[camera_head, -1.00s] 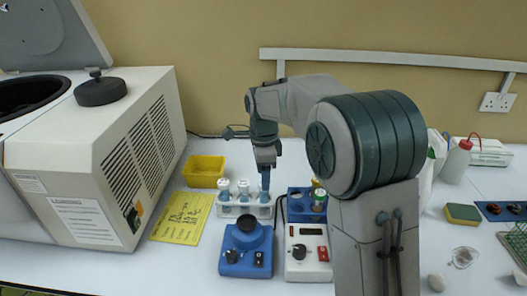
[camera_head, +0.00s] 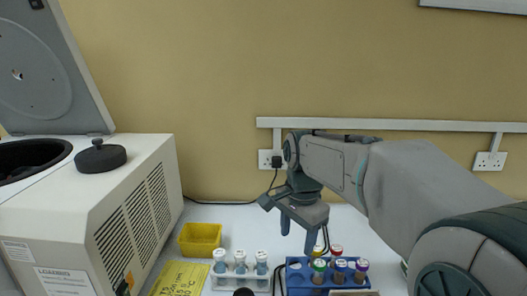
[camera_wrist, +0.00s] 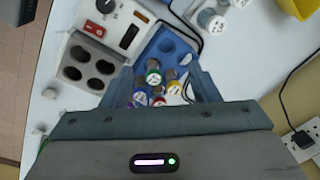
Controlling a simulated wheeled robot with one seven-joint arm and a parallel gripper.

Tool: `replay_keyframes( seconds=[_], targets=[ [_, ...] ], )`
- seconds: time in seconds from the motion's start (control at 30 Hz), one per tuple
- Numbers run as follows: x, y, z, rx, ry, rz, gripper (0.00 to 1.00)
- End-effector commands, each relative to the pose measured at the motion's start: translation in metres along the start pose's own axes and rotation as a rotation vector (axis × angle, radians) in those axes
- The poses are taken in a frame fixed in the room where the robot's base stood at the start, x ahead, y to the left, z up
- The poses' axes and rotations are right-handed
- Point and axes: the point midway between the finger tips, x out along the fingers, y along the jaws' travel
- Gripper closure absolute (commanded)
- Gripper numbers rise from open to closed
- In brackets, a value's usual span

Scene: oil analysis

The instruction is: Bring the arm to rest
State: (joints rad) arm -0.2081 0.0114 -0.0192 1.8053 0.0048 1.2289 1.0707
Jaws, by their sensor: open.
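My gripper (camera_head: 298,238) is open and points down in the head view, at the back of the bench above or behind the blue rack (camera_head: 293,277). No object shows between its fingers in the head view. In the wrist view my gripper (camera_wrist: 162,72) shows its two fingers spread apart, with the blue rack (camera_wrist: 168,45) and its vials with coloured caps below and beyond them. I cannot tell the exact height above the vials. My arm stretches from the lower right of the head view to the gripper.
A white rack (camera_head: 232,282) with several white-capped vials stands left of the blue rack. A yellow bin (camera_head: 200,240), a yellow sheet (camera_head: 182,280) and an open-lidded centrifuge (camera_head: 90,215) are further left. A wall socket (camera_head: 268,160) with a plug is behind the gripper.

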Motion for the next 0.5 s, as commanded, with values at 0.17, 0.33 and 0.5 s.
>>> replay_keyframes(
  seconds=[0.17, 0.33, 0.5],
  targets=[
    [0.012, 0.072, 0.011, -0.297, 0.044, -0.041, 0.45],
    [0.034, 0.132, 0.029, -0.578, 0.098, -0.057, 0.45],
    [0.055, 0.172, 0.044, -0.780, 0.143, -0.056, 0.45]
  ],
)
